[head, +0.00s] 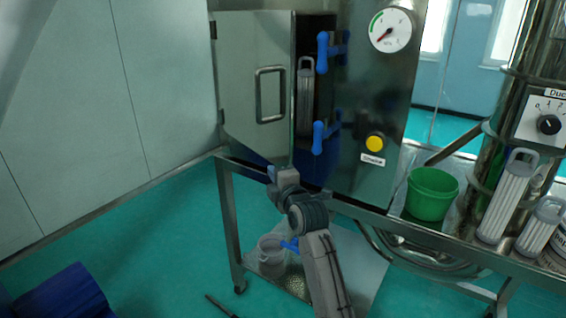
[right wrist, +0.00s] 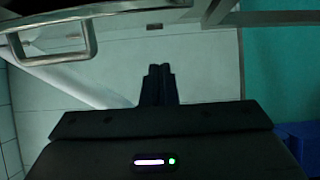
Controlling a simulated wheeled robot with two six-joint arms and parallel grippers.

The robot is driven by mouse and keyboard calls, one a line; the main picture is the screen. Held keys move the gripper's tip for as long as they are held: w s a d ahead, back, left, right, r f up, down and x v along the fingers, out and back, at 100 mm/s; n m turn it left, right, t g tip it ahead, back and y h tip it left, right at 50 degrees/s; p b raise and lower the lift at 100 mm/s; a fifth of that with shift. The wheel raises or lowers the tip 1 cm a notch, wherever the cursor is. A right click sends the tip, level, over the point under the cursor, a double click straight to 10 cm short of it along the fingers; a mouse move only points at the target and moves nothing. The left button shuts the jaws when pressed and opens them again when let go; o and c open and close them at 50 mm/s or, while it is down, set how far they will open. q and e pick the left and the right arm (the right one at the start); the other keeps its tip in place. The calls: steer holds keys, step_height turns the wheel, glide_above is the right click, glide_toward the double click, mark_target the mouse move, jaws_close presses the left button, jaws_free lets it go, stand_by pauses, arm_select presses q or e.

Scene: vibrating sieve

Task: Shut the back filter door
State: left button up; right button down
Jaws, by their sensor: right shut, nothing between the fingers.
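The back filter door (head: 244,92) is a flat metal panel hinged at its left side. It stands partly open from the cabinet (head: 375,95), with a gap at its right edge showing a pale filter (head: 306,98) inside. Its bar handle (head: 270,94) shows in the head view and at the upper left of the right wrist view (right wrist: 85,48). My right gripper (head: 273,175) is just below the door's lower edge; whether it touches the door cannot be told. Its fingers (right wrist: 161,72) are shut with nothing between them. My left gripper is not in view.
Two blue latches (head: 322,52) (head: 320,137) stick out by the opening. A gauge (head: 390,30) and yellow button (head: 375,144) are to the right. A green bucket (head: 432,193) and loose filters (head: 508,200) stand on the frame. A blue object (head: 65,295) is lower left.

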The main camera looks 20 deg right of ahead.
steer(key=w+d+p, duration=0.2)
steer(key=w+d, duration=0.1)
steer(key=shift+d, duration=0.3)
